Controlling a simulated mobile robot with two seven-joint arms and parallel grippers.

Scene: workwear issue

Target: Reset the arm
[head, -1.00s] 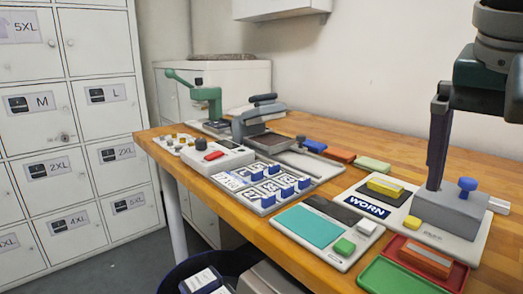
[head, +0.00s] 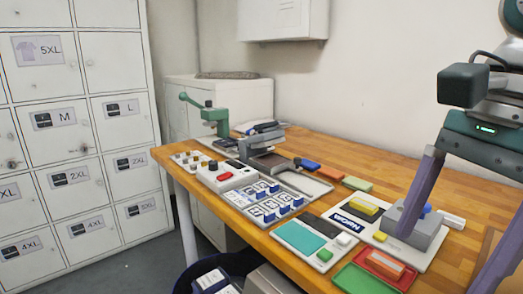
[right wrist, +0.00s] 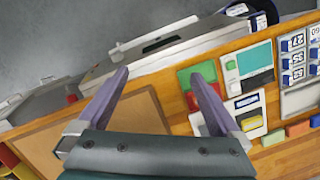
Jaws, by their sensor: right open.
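My right gripper (head: 440,262) hangs over the right part of the wooden workbench (head: 455,262) in the head view. Its two purple-grey fingers are wide apart. In the right wrist view the gripper (right wrist: 160,74) is open, with nothing held between its fingers. One finger passes in front of the grey block (head: 428,234) with a blue knob in the head view; contact cannot be told. My left gripper is not in view.
Near the fingers lie a green tray (head: 362,281), a red tray (head: 385,267) and the panel marked WORN (head: 343,219). A teal-topped panel (head: 302,240) and a grey tray of blue-white tags (head: 240,200) stand further left. Lockers (head: 70,130) fill the left side.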

